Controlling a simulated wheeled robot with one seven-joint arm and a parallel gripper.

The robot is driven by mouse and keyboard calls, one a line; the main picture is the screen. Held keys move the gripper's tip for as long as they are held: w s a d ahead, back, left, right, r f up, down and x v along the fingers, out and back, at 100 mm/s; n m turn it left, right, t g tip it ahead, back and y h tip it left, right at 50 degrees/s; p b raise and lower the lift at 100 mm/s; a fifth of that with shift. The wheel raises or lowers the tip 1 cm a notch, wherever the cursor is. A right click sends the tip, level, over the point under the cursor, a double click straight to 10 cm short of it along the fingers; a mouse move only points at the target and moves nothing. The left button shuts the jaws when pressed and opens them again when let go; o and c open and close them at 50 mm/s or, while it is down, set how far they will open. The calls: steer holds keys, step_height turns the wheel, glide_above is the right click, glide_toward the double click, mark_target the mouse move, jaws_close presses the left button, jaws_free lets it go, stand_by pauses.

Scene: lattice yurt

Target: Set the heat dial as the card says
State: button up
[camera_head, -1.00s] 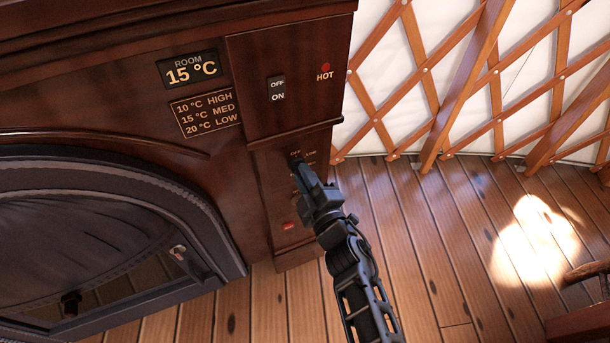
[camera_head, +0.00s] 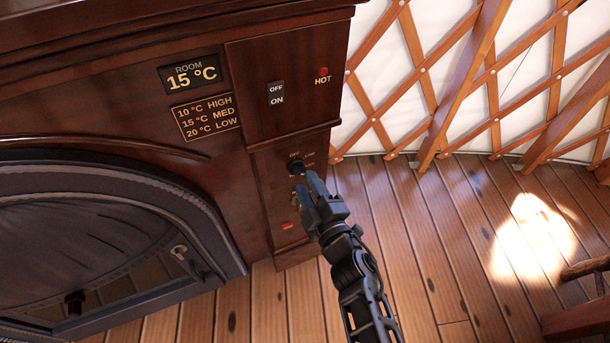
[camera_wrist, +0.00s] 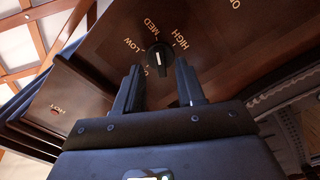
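The heat dial (camera_head: 296,167) is a black knob on the lower right panel of the dark wood cabinet, with OFF above it. In the wrist view the dial (camera_wrist: 159,58) has a white mark and lies among the words LOW, MED and HIGH. I cannot tell which word the mark points to. My gripper (camera_head: 309,186) is open and just off the panel; in the wrist view its two fingers (camera_wrist: 160,80) stand apart with the dial just beyond their tips. The card (camera_head: 207,116) reads 10 °C HIGH, 15 °C MED, 20 °C LOW. The room display (camera_head: 191,73) reads 15 °C.
An OFF/ON switch (camera_head: 276,94) and a red HOT lamp (camera_head: 323,72) are on the panel above. A small red part (camera_head: 287,225) sits below the dial. A dark arched stove door (camera_head: 110,230) is at left.

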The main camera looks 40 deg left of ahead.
steer(key=p+v, duration=0.1)
steer(key=v, duration=0.4)
steer(key=shift+p, duration=0.35)
steer(key=s+d+r+m+t+h+p, duration=0.2)
steer(key=s+d+r+m+h, duration=0.15)
steer(key=s+d+m, duration=0.45)
steer(key=s+d+r+m+t+h+p, duration=0.1)
steer(key=s+d+r+m+t+h, duration=0.2)
steer(key=s+d, duration=0.45)
steer(key=s+d+r+m+t+h+p, duration=0.2)
steer(key=s+d+r+m+h, duration=0.3)
steer(key=d, duration=0.6)
steer(key=s+d+r+m+g+h+p, duration=0.1)
steer(key=s+d+r+m+h+p, duration=0.1)
steer(key=s+d+r+m, duration=0.5)
steer(key=s+d+r+h, duration=0.1)
steer(key=s+d+r, duration=0.4)
steer(key=d+r, duration=0.2)
steer(key=shift+r+m+g+h, duration=0.3)
steer(key=shift+r+g+h, duration=0.1)
steer(key=shift+r, duration=0.6)
